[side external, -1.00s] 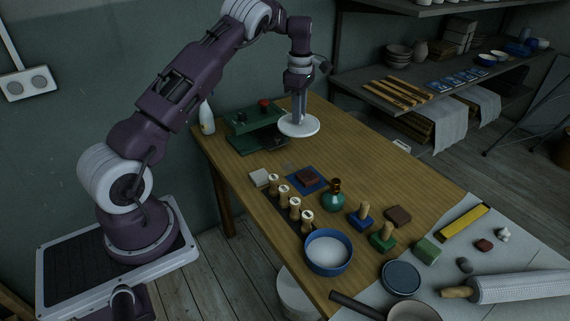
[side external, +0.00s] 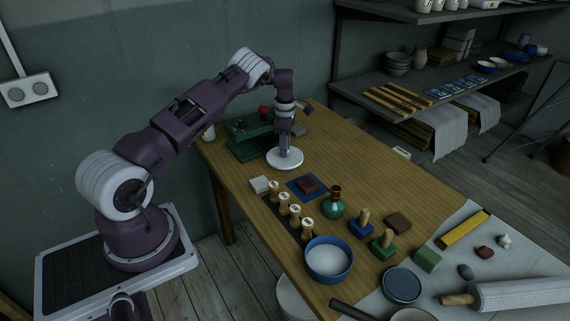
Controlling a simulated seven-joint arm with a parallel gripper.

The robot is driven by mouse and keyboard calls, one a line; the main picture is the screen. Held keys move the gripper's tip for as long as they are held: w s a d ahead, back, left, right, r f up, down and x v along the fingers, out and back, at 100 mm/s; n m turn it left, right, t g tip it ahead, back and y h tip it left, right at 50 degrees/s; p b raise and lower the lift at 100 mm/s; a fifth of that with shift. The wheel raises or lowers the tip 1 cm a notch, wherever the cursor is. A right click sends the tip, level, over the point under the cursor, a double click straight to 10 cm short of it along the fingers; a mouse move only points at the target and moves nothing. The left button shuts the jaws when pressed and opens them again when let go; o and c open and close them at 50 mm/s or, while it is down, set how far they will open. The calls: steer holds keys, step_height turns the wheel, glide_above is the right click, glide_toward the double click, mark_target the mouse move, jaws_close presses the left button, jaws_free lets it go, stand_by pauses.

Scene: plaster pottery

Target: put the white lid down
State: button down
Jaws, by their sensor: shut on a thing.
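The white lid (side external: 285,159) is a round flat disc toward the far end of the wooden table (side external: 335,155). My gripper (side external: 285,146) points down over its middle and is shut on it, apparently by a knob that the fingers hide. The lid looks level and is at or very close to the tabletop; I cannot tell whether it touches.
A green device (side external: 245,137) stands left of the lid. The table right of the lid is clear.

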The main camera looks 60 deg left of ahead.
mark_target(285, 159)
step_height(285, 159, down, 5)
steer(key=shift+f, duration=0.15)
steer(key=c, duration=1.2)
jaws_free()
steer(key=shift+f, duration=0.1)
